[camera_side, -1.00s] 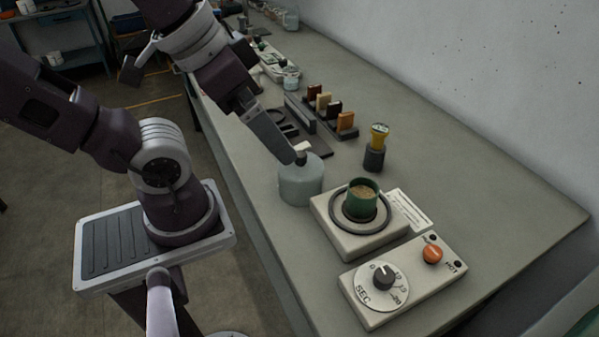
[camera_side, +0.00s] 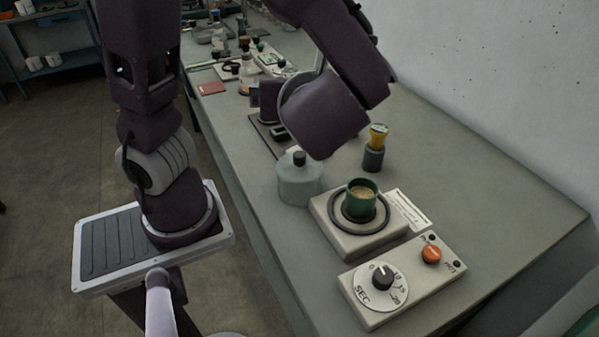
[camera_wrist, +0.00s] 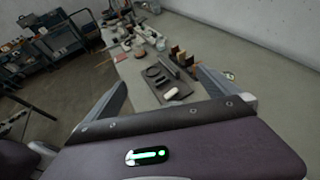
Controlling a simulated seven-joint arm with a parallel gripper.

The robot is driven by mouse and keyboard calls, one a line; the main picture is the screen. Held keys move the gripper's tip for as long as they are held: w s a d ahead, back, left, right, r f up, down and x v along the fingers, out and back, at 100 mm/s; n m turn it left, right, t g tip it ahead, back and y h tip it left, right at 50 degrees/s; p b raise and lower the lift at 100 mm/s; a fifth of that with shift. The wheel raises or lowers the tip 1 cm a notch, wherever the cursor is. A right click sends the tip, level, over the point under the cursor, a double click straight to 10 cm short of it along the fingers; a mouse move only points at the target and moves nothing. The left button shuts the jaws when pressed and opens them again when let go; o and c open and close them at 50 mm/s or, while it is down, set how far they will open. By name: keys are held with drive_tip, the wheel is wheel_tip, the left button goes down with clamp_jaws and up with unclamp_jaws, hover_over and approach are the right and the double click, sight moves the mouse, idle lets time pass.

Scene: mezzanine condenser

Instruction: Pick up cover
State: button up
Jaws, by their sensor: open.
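The cover appears to be the pale grey cylinder (camera_side: 299,184) with a black knob on top. It stands upright on the bench in the side view, left of the white base with the green cup (camera_side: 362,201). I cannot make it out in the wrist view. My gripper is hidden behind my arm in the side view, where my arm bends over the bench behind the cover. In the wrist view my gripper (camera_wrist: 160,78) has its two fingers wide apart with nothing between them. It points along the bench, with a dark tray (camera_wrist: 172,84) and a small white piece (camera_wrist: 171,94) in sight.
The white base (camera_side: 347,236) bears the green cup inside a dark ring. A timer box (camera_side: 420,283) with a dial and orange button stands in front. The bench's front right is clear.

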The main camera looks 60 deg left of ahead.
sight(300, 183)
wheel_tip(300, 183, down, 20)
drive_tip(key=shift+a+f, duration=0.1)
drive_tip(key=shift+f, duration=0.05)
drive_tip(key=shift+a+f, duration=0.15)
drive_tip(key=shift+f, duration=0.2)
drive_tip(key=x, duration=0.6)
drive_tip(key=shift+w+a+f, duration=0.2)
drive_tip(key=shift+f, duration=0.25)
drive_tip(key=c, duration=1.2)
drive_tip(key=shift+r, duration=0.1)
